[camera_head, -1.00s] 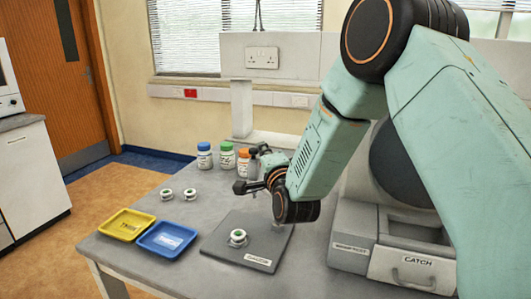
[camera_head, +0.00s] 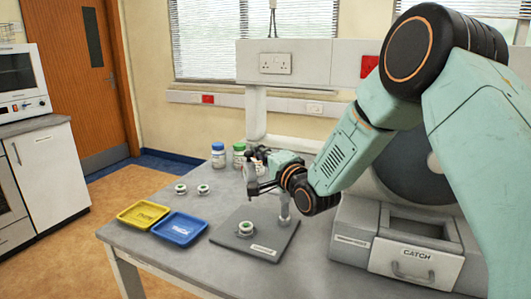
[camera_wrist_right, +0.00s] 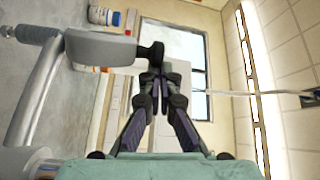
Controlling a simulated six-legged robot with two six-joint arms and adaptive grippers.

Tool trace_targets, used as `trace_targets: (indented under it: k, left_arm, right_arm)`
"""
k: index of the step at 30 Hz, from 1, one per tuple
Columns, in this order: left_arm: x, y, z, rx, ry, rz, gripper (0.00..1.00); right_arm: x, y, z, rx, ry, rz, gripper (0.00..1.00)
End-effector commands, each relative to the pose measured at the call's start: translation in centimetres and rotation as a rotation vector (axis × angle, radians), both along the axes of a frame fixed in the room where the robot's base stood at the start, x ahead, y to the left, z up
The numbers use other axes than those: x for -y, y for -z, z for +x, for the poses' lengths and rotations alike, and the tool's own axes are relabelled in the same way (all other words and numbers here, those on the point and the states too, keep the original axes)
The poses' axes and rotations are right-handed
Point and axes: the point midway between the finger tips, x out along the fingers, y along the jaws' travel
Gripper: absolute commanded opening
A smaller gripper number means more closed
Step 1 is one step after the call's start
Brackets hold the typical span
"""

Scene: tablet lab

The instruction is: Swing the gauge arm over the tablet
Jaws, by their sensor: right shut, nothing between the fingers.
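A white tablet with a green centre (camera_head: 245,229) sits on a dark grey base plate (camera_head: 225,234). A grey post (camera_head: 284,207) stands at the plate's back right corner, partly behind my right gripper. The gauge arm is small in the head view and partly covered by my gripper; its dark tip (camera_head: 252,188) shows behind the tablet. In the wrist view the pale gauge arm (camera_wrist_right: 100,48) ends in a black knob (camera_wrist_right: 151,56). My right gripper (camera_head: 254,160) is shut and empty, its fingertips (camera_wrist_right: 155,78) close beside that knob; contact is unclear. My left gripper is out of view.
A yellow tray (camera_head: 144,215) and a blue tray (camera_head: 179,229) lie left of the plate. Two more tablets (camera_head: 181,189) (camera_head: 203,189) stand behind them. Capped bottles (camera_head: 219,156) stand at the back. A grey machine with a catch drawer (camera_head: 416,262) stands at the right.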

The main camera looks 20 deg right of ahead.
Motion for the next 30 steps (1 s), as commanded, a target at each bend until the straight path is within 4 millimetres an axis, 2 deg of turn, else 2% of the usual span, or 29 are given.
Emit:
trace_targets:
  k: [12,30]
  left_arm:
    - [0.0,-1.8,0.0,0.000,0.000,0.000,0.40]
    - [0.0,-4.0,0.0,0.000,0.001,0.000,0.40]
  right_arm:
    - [-2.0,-0.1,-1.4,-0.001,-0.319,0.001,0.00]
    - [-3.9,-0.1,-4.8,-0.002,-0.314,0.001,0.00]
